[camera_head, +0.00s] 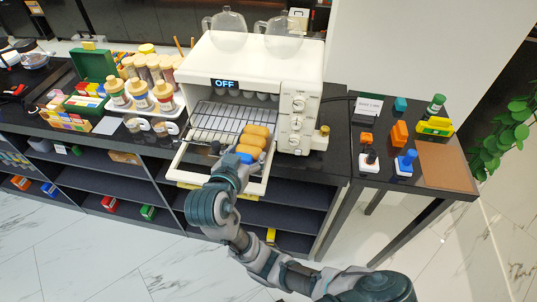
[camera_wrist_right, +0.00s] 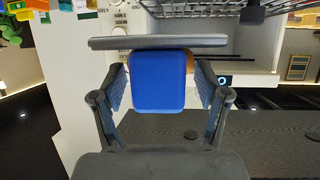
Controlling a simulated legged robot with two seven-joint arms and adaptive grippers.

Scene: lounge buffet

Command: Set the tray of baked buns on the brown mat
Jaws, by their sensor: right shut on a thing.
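Several golden-brown buns (camera_head: 254,142) sit in a row at the right side of the pulled-out oven rack (camera_head: 213,123). Their tray shows as a flat grey slab (camera_wrist_right: 160,43) in the right wrist view, with a blue handle block (camera_wrist_right: 160,82) against it. The blue handle also shows at the near end of the buns (camera_head: 246,152). My right gripper (camera_head: 234,170) is shut on this handle, its fingers on both sides of the block. The brown mat (camera_head: 447,166) lies bare on the side table at the right. My left gripper is not in view.
The white oven (camera_head: 250,74) reads OFF and stands open, with glass jugs on top. Its knob panel (camera_head: 298,118) is right of the buns. On the side table, orange, blue and green items and a bottle (camera_head: 435,106) stand left of and behind the mat.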

